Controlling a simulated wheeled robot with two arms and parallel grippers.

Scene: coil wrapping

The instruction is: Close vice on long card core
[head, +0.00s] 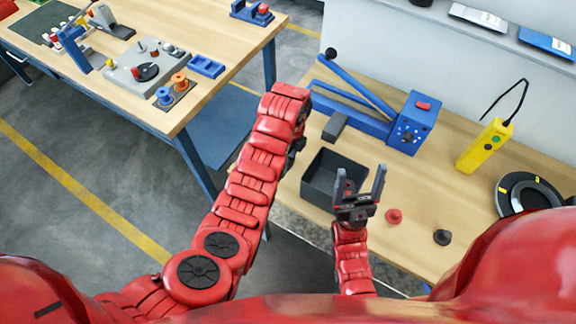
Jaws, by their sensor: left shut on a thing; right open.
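No long card core can be made out, and I cannot tell for sure which fixture is the vice. A blue machine with a long lever (405,124) stands on the right bench. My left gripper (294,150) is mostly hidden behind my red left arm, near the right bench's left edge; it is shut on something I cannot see. My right gripper (361,186) points up, open and empty, in front of the dark open bin (318,192).
A grey block (335,126) lies beside the bin. A red knob (393,216), a black knob (442,237), a yellow tester (485,145) and a black disc (526,194) are on the right bench. The left bench (215,38) holds tools and blue-and-orange spools (172,90).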

